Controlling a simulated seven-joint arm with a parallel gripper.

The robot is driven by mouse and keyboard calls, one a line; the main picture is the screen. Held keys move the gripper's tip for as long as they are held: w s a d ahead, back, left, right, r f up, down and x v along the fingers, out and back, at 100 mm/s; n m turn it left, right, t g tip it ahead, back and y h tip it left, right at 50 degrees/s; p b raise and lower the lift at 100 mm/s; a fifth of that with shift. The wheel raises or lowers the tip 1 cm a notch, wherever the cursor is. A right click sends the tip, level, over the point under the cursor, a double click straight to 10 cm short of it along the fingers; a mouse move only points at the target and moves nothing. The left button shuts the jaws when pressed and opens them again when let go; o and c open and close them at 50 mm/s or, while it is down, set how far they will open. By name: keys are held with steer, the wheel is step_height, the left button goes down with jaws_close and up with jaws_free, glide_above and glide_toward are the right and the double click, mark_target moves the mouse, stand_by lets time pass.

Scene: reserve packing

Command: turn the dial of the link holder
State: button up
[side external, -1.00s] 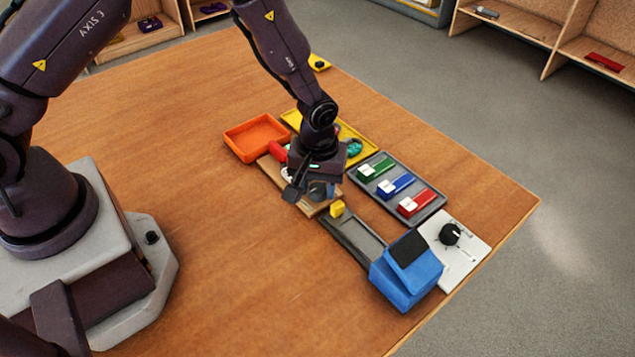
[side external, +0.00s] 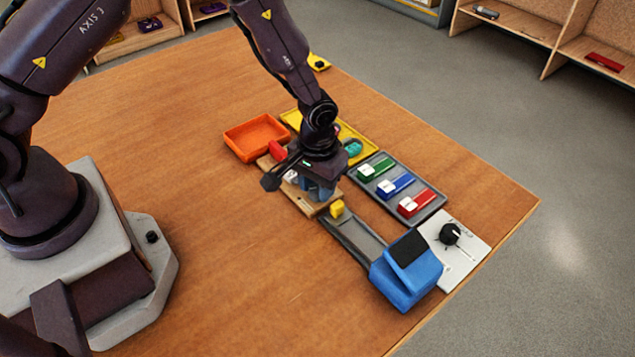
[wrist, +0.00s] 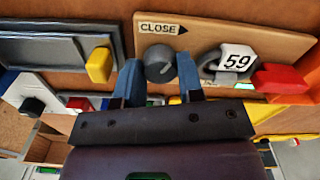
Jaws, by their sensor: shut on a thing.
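The link holder is a wooden board (wrist: 290,45) with a "CLOSE" arrow label (wrist: 160,29) pointing right in the wrist view. Its round grey dial (wrist: 157,55) sits between the two blue fingers of my gripper (wrist: 158,72), which is shut on it. To the right of the dial on the board are a grey link (wrist: 208,62), a white tag reading 59 (wrist: 237,58) and a red piece (wrist: 278,78). In the side view the board (side external: 305,207) is partly hidden under my gripper (side external: 318,190), and the dial is hidden there.
A yellow block (side external: 337,208) sits at the end of a grey track leading to a blue device (side external: 408,275). A grey tray (side external: 437,215) holds green, blue and red pieces. A white plate with a black knob (side external: 450,234), an orange tray (side external: 255,137) and a yellow tray (side external: 290,116) stand nearby.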

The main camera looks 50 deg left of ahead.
steer(key=m, duration=0.5)
steer(key=shift+m, duration=2.6)
steer(key=o, duration=0.7)
steer(key=shift+c, duration=0.2)
steer(key=shift+r, duration=0.1)
step_height(320, 180, up, 13)
